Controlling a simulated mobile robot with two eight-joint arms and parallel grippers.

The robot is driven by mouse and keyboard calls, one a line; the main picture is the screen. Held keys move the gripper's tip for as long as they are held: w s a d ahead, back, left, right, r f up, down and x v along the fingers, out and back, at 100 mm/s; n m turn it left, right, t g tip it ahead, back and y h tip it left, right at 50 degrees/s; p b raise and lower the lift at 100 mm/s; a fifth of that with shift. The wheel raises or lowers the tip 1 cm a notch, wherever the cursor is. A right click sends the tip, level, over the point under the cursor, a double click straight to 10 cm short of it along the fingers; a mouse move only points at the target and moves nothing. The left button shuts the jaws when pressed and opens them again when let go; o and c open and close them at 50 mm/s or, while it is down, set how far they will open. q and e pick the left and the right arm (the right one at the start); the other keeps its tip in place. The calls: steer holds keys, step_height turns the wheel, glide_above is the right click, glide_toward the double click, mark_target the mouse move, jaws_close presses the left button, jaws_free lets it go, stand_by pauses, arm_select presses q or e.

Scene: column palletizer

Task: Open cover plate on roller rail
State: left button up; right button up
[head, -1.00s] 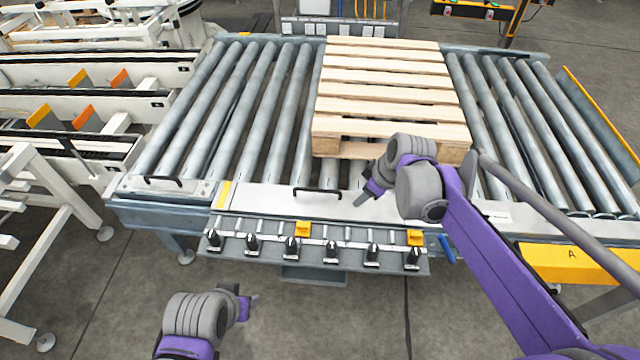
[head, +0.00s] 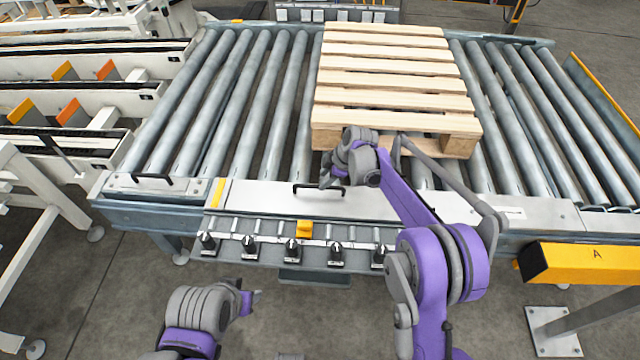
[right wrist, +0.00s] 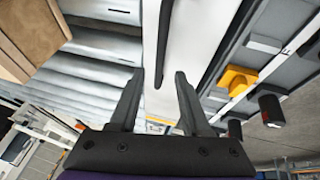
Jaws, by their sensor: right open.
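The cover plate (head: 262,196) is a long pale metal plate along the front rail of the roller conveyor, lying flat. A black bar handle (head: 305,188) stands on it. My right gripper (head: 327,181) is at the right end of the handle and partly hides it. In the right wrist view, the plate (right wrist: 196,35) runs ahead of the open gripper (right wrist: 160,77). The handle (right wrist: 164,42) lines up between the two fingers, and nothing is clamped. My left gripper (head: 252,298) hangs at the lower left, apart from the conveyor; its jaw opening is unclear.
A wooden pallet (head: 392,90) rests on the rollers just behind my right gripper. A shorter plate with its own black handle (head: 153,178) lies at the left end. Below the rail is a row of black knobs and a yellow block (head: 304,229). A yellow box (head: 585,264) stands at right.

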mark_target(317, 186)
steer(key=shift+x, duration=2.1)
jaws_close()
